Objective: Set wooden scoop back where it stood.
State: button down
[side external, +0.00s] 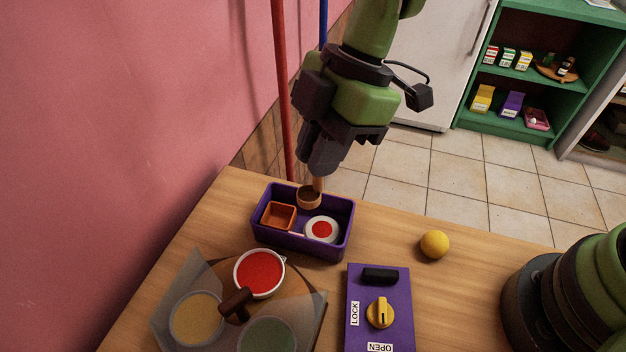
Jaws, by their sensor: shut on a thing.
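The wooden scoop (309,198) has a round tan cup with a dark inside and an upright handle. My gripper (318,174) is shut on the scoop's handle and points downward. The scoop is at the back part of a purple bin (346,232); I cannot tell whether it touches the bin floor. The bin also holds an orange square dish (278,215) at the left and a white round dish with a red centre (322,230) at the front right. My gripper hides the upper part of the handle.
A purple lock panel (379,308) with a yellow knob and a yellow ball (434,244) are to the right. Table between ball and bin is clear.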

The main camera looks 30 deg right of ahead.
jog(key=w+a+f+m+t, duration=0.2)
jog(key=w+a+f+m, duration=0.1)
jog(key=w+a+m, duration=0.5)
jog(key=shift+s+a+f+n, duration=0.1)
jog(key=shift+a+f+n, duration=0.2)
jog(key=shift+f, duration=0.8)
jog(key=shift+s+a+f+n, duration=0.15)
jog(key=shift+f+n, duration=0.2)
jog(key=shift+f, duration=0.8)
jog(key=shift+w+a+f+n, duration=0.1)
jog(key=shift+a+f+n, duration=0.2)
jog(key=shift+f, duration=0.8)
jog(key=shift+d+f, duration=0.1)
jog(key=shift+f, duration=0.25)
jog(key=c, duration=1.1)
grip_release()
jog(key=shift+o, duration=0.2)
notch_tip(320, 180, up, 7)
